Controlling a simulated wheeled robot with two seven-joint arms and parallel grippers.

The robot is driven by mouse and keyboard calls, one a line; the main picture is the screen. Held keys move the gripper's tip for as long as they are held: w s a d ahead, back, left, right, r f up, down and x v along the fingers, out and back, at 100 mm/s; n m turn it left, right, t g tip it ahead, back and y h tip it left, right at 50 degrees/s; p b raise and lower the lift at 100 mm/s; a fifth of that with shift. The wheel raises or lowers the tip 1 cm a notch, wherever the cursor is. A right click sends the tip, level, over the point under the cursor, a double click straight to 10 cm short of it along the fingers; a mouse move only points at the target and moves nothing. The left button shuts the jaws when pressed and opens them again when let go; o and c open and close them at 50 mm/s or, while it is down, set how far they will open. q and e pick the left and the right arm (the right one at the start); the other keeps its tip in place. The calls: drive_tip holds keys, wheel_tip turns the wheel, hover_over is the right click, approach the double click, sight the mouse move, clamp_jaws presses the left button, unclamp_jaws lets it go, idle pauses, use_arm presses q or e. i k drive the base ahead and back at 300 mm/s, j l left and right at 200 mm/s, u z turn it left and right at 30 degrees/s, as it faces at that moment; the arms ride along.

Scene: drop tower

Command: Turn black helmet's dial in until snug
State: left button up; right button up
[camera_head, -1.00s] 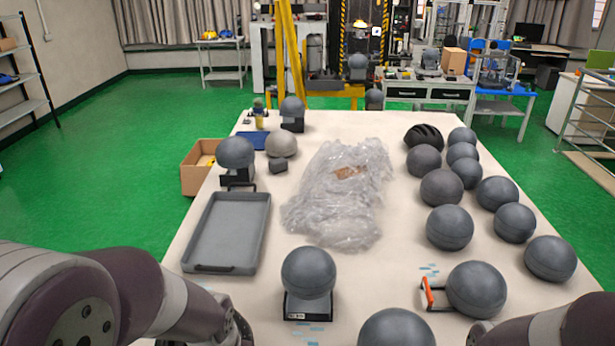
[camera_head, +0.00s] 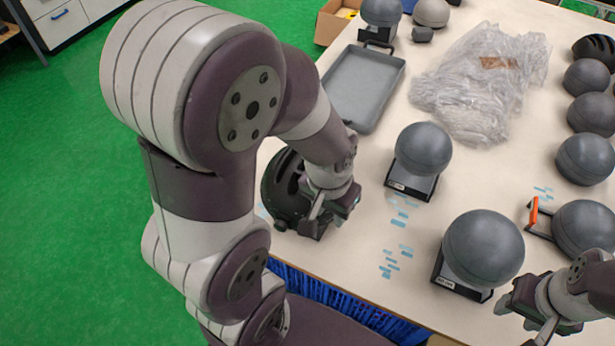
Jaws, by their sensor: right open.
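A black vented helmet (camera_head: 283,190) sits at the near left edge of the table, partly hidden behind my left arm. My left gripper (camera_head: 318,220) is at the helmet's right side, close against it. Whether its fingers touch or hold the helmet, I cannot tell. The helmet's dial cannot be made out. My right gripper (camera_head: 524,318) is open and empty at the lower right, over the near table edge, well away from the helmet. A second black vented helmet (camera_head: 594,48) lies at the right edge of the view.
Grey balls on black stands (camera_head: 423,150) (camera_head: 482,250) stand right of the helmet. A grey tray (camera_head: 364,88) and crumpled clear plastic (camera_head: 485,80) lie behind. An orange-handled frame (camera_head: 534,212) is at the right.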

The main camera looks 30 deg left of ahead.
sight(282, 226)
drive_tip(key=j+u, duration=0.1)
drive_tip(key=u, duration=0.3)
drive_tip(key=j+u, duration=0.15)
drive_tip(key=u, duration=0.25)
drive_tip(key=j+u, duration=0.2)
drive_tip(key=u, duration=0.2)
drive_tip(key=k, duration=0.05)
